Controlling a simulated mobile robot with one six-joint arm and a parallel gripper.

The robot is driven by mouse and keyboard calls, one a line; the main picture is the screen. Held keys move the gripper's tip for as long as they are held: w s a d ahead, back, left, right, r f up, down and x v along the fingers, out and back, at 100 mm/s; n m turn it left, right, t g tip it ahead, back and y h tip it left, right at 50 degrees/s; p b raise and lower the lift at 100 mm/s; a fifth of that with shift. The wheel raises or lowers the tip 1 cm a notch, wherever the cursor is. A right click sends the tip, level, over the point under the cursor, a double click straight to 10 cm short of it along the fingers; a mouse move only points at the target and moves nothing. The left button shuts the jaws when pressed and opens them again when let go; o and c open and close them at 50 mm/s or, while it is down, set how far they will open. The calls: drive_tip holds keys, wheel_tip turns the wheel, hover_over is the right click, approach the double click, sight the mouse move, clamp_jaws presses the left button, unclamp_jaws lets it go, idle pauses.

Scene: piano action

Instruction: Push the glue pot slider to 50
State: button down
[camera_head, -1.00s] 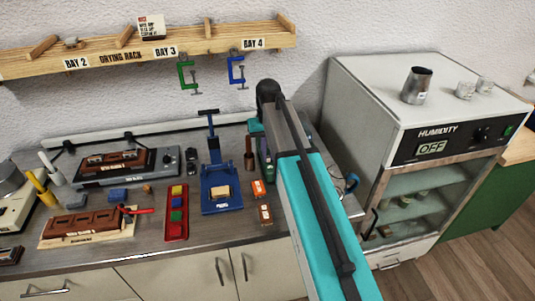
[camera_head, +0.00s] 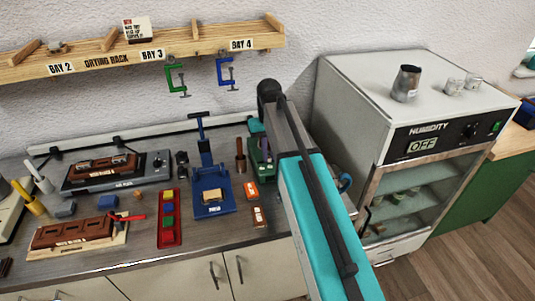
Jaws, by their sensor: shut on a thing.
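My teal arm reaches up from the bottom of the head view to the back of the bench, right of the blue press. My gripper is hidden behind the arm, so its fingers and whatever is between them do not show. A dark green unit (camera_head: 262,152) shows partly at the left edge of the arm, near the wall. I cannot tell whether it is the glue pot. No glue pot slider or scale reading can be made out.
The blue press (camera_head: 212,192), red tray (camera_head: 169,240) and hot plate (camera_head: 75,183) stand left of my arm. The drying rack (camera_head: 205,45) hangs above.

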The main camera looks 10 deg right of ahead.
drive_tip(key=c, duration=1.8)
unclamp_jaws()
drive_tip(key=shift+a, duration=0.15)
drive_tip(key=shift+o, duration=0.2)
wheel_tip(320, 180, up, 14)
drive_tip(key=p, duration=0.9)
drive_tip(key=shift+f, duration=0.2)
